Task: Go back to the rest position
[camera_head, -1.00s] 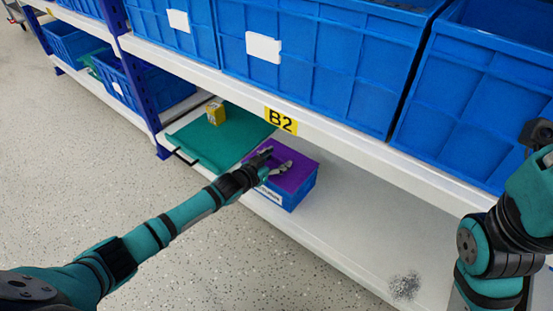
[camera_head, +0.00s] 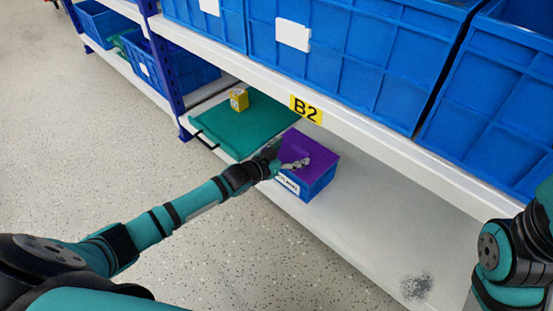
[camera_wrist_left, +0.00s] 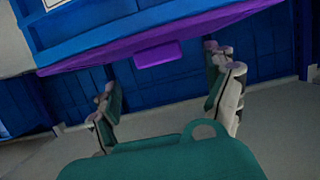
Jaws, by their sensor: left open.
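My left gripper (camera_head: 294,164) is at the near side of a small blue box (camera_head: 314,185) with a purple top (camera_head: 309,148) on the lower shelf. In the left wrist view the gripper (camera_wrist_left: 168,92) is open, its two fingers wide apart with nothing held between them. The purple edge (camera_wrist_left: 150,50) of the box runs across that view, beyond the fingers. I cannot tell whether the fingers touch the box. Part of my right arm shows at the right edge of the head view, but its gripper is out of view.
A green tray (camera_head: 235,128) with a small yellow box (camera_head: 238,99) lies left of the blue box. Large blue crates (camera_head: 335,60) fill the shelf above, whose white edge (camera_head: 380,135) carries a B2 label (camera_head: 305,108). The speckled floor (camera_head: 120,150) is clear.

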